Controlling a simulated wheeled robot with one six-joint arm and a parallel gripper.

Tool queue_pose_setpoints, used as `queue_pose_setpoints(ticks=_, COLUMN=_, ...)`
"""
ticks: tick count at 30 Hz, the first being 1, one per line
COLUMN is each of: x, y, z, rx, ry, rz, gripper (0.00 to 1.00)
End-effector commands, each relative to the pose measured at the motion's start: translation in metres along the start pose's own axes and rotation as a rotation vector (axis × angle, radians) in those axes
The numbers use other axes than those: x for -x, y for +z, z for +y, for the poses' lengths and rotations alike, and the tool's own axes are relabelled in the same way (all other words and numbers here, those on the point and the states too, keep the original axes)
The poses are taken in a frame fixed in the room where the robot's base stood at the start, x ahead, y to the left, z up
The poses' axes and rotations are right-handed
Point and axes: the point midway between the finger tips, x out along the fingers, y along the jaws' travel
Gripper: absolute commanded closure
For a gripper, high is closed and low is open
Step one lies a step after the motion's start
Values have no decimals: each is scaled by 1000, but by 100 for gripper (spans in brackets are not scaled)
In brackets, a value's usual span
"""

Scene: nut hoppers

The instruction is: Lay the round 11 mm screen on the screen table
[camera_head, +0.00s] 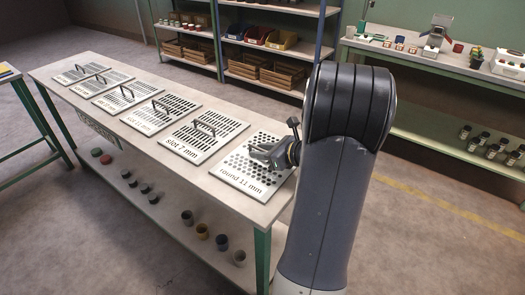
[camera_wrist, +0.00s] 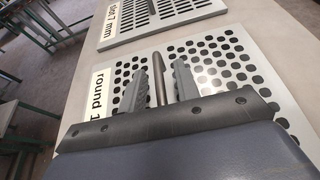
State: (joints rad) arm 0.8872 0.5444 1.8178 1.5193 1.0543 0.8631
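The round 11 mm screen (camera_head: 243,182) is a pale flat plate with round dark holes and a printed label. It lies flat at the near right end of the long screen table (camera_head: 255,214). My gripper (camera_head: 264,151) is low over this screen. In the wrist view, my gripper (camera_wrist: 159,68) has one finger on each side of the screen's upright handle (camera_wrist: 159,80). Narrow gaps show between the handle and both fingers, so it is open around the handle. Part of the screen is hidden behind my gripper.
The slot 7 mm screen (camera_head: 203,137) lies just left, with a narrow gap between; several more screens continue along the row. Small cups (camera_head: 202,231) stand on the shelf below. A shelf rack (camera_head: 275,38) and a green bench (camera_head: 440,65) stand behind.

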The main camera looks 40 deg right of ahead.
Motion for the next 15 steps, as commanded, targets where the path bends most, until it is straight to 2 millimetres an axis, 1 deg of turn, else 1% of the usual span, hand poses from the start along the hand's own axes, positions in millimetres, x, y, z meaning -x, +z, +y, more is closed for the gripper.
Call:
queue_pose_setpoints(ticks=5, x=2, y=4, z=0, rx=1, ry=0, rz=0, gripper=69)
queue_pose_setpoints(ticks=7, x=8, y=3, z=-1, rx=1, ry=-2, rz=0, gripper=69)
queue_pose_setpoints(ticks=11, x=31, y=4, z=-1, rx=0, ry=-6, rz=0, gripper=69)
queue_pose_setpoints(ticks=15, x=62, y=4, z=-1, rx=-1, ry=-7, rz=-1, gripper=69)
